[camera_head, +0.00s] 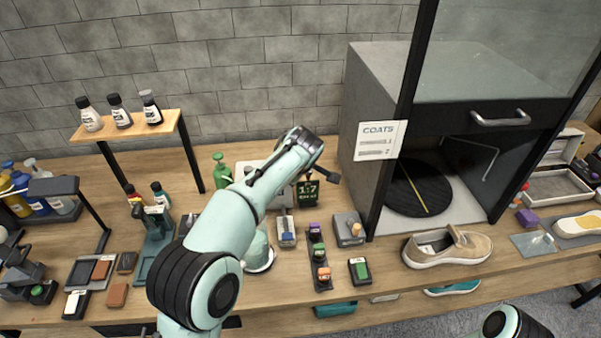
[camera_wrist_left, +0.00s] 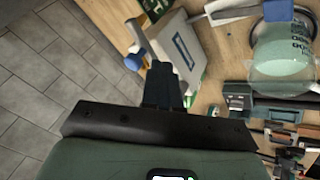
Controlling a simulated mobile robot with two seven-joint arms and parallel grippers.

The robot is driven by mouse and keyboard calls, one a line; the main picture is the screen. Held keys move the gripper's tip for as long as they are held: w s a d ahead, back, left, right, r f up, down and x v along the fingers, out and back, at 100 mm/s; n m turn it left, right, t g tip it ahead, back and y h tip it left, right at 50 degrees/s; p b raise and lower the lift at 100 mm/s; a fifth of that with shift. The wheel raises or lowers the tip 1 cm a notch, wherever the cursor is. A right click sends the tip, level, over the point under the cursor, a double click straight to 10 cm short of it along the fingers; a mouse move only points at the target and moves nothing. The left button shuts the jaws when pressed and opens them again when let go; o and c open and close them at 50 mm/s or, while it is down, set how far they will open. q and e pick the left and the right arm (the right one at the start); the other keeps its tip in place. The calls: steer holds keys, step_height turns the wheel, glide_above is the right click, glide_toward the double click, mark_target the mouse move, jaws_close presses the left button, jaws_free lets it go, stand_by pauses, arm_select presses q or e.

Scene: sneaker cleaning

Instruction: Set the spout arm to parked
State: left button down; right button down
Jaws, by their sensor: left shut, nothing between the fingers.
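My left arm reaches across the table in the head view, and its gripper (camera_head: 330,176) is near the black timer block (camera_head: 307,190). In the left wrist view its dark fingers (camera_wrist_left: 163,85) are closed together and hold nothing. They are beside a white box-shaped unit (camera_wrist_left: 185,52). A pale narrow part (camera_wrist_left: 141,38) and a blue knob (camera_wrist_left: 133,62) are at this unit's back end. This may be the spout arm, but I cannot tell for certain. The head view shows only a bit of the white unit (camera_head: 243,170) behind my arm. My right gripper is outside the frames.
A translucent green jar (camera_wrist_left: 284,45) stands on the near side, partly behind my arm in the head view. A booth (camera_head: 365,110) stands to the right.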

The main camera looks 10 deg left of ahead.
arm_select(q)
steer(key=w+d+v, duration=0.1)
steer(key=v, duration=0.9)
steer(key=shift+d, duration=0.3)
